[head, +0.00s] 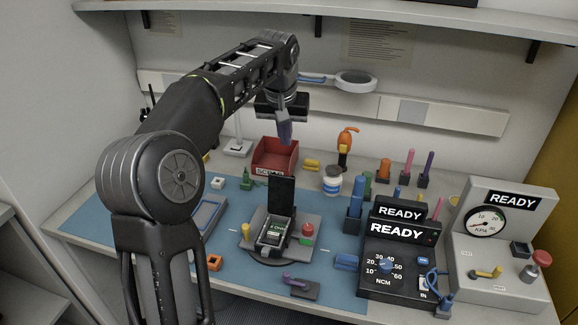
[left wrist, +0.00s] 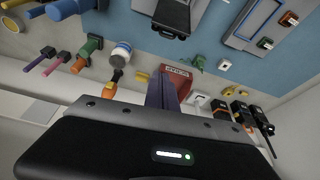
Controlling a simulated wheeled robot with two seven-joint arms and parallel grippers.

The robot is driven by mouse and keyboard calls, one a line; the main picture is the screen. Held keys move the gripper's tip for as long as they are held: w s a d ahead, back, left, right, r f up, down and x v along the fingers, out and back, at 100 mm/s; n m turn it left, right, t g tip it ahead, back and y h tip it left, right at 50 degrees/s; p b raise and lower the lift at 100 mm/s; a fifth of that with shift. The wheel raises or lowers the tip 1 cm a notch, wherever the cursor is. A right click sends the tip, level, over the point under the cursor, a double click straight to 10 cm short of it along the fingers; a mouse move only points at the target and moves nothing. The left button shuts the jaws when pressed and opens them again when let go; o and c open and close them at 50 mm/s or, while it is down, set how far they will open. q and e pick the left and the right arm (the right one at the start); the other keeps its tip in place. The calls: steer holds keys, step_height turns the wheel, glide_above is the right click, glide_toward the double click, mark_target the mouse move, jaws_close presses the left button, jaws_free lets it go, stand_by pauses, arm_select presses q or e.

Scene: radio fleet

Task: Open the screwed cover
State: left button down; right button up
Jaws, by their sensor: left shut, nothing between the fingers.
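A radio (head: 272,232) with a green-marked face lies in a fixture on a round dark base on the blue mat (head: 335,270). A dark upright panel (head: 281,196) stands at its back; I cannot tell whether it is the cover, and screws are too small to make out. My left gripper (head: 285,135) is shut and empty, pointing down well above the back of the bench, near the red bin. Its closed purple fingers also show in the left wrist view (left wrist: 162,92). An orange-handled driver (head: 346,143) stands upright at the back. My right gripper is not in view.
A black NCM unit (head: 398,258) and a gauge unit (head: 500,255), both reading READY, stand right. A magnifier (head: 355,81) hangs behind the gripper. The mat's front left is fairly clear.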

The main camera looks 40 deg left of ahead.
mark_target(283, 192)
arm_select(q)
steer(key=shift+d, duration=0.15)
steer(key=shift+f, duration=0.1)
step_height(283, 192, down, 9)
steer(key=p, duration=0.1)
steer(key=shift+s+d+f, duration=0.15)
steer(key=shift+s, duration=0.1)
stand_by(0.6)
